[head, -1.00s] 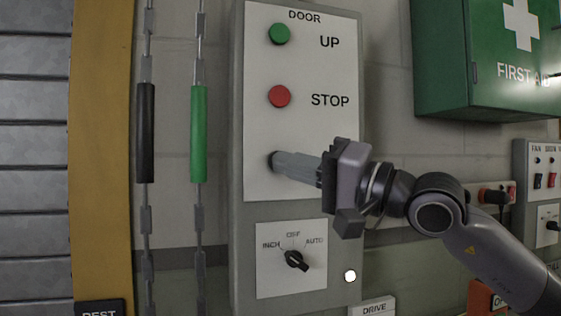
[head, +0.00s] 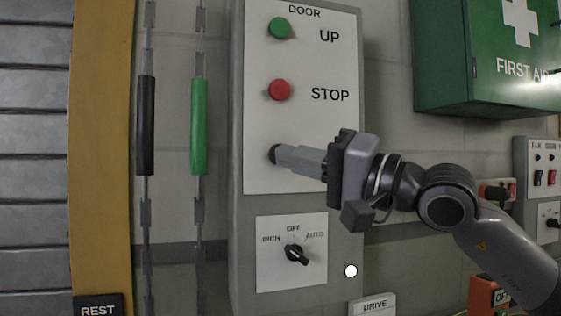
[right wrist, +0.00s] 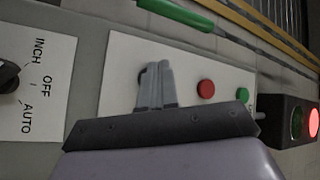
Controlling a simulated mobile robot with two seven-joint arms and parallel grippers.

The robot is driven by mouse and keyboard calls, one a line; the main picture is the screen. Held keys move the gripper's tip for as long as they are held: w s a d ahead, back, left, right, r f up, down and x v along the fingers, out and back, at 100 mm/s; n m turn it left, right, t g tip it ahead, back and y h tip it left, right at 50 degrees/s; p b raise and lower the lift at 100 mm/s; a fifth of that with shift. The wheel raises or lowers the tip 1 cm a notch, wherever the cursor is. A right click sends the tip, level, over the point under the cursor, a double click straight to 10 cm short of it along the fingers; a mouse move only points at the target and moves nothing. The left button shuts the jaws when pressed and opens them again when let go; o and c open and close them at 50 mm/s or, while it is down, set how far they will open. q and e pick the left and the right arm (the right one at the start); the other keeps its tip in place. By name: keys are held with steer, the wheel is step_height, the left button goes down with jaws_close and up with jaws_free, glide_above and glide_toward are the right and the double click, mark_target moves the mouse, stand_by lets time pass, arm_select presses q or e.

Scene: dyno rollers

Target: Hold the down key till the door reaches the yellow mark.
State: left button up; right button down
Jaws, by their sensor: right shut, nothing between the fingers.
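The door control panel (head: 345,165) carries a green UP button (head: 279,28), a red STOP button (head: 280,90) and, below them, a dark button (head: 273,154) mostly hidden by my gripper. My right gripper (head: 278,155) is shut and empty, its fingertips at that dark button; I cannot tell how far it is pressed. The fingertips also show over the button in the right wrist view (right wrist: 155,68). The slatted grey door (head: 32,150) stands at the far left beside a yellow post (head: 100,150). No yellow mark on the door can be made out. My left gripper is out of view.
A rotary INCH/OFF/AUTO switch (head: 296,254) sits below the buttons. Chains with a black handle (head: 146,125) and a green handle (head: 198,125) hang left of the panel. A green first aid box (head: 480,60) is at right. A signal lamp (right wrist: 313,122) glows red in the wrist view.

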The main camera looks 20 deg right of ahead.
steer(key=shift+s, duration=0.15)
steer(key=s+b, duration=0.3)
steer(key=s, duration=0.1)
steer(key=shift+s+d, duration=0.1)
steer(key=shift+s, duration=0.3)
stand_by(0.5)
